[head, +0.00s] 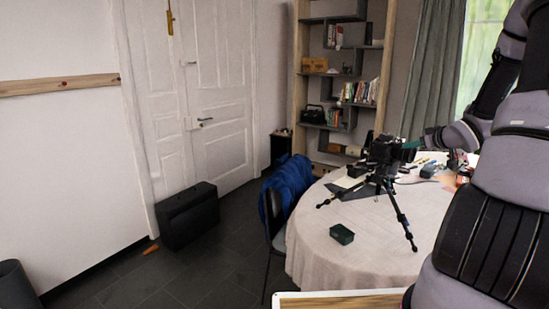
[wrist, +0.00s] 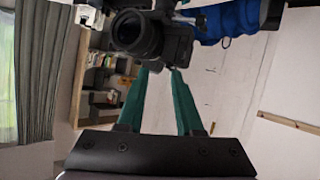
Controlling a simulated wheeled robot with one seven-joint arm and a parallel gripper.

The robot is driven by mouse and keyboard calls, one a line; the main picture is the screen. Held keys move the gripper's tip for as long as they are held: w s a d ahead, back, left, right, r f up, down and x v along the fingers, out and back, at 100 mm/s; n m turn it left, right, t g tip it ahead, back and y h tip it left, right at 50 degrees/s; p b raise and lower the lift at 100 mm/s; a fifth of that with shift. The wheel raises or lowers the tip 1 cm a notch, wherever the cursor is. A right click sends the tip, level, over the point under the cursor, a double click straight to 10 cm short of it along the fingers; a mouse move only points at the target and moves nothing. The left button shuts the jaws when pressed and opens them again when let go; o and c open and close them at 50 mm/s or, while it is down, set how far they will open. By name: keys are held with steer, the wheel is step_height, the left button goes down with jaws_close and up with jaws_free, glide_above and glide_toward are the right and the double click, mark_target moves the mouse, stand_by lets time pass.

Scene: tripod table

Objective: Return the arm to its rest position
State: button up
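A black camera (head: 383,150) sits on a small black tripod (head: 395,208), which stands upright on the round table (head: 313,245). My arm comes in from the right in the head view, and my gripper (head: 411,148) is close beside the camera's right side. In the wrist view, the two teal fingers of my gripper (wrist: 164,76) reach up toward the camera (wrist: 140,35). The camera hides the fingertips there. The fingers look apart where they show. I cannot tell whether they touch or hold the camera.
A small dark green box (head: 342,234) lies near the table's front. Small items, including a grey one (head: 428,171), lie behind the tripod. A chair with a blue jacket (head: 287,185) stands at the table's left. A black case (head: 188,215) is on the floor by the white door (head: 221,85).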

steer(key=s+a+r+m+g+h, duration=0.2)
steer(key=s+a+r, duration=0.35)
steer(key=r, duration=0.25)
steer(key=s+a+r+m+g+h, duration=0.1)
steer(key=s+a+r+m+h, duration=0.25)
steer(key=s+r, duration=0.3)
steer(key=s+a+r+m+g+y, duration=0.1)
steer(key=s+a+r+y, duration=0.1)
steer(key=s+a, duration=0.5)
steer(key=s+a+r+m+g+y, duration=0.1)
steer(key=s+a+r+y, duration=0.1)
steer(key=s+a, duration=0.6)
steer(key=s+y, duration=0.1)
steer(key=s, duration=0.3)
steer(key=shift+s+g+y, duration=0.15)
steer(key=shift+g+y, duration=0.15)
steer(key=shift+y, duration=0.05)
steer(key=shift+r, duration=0.1)
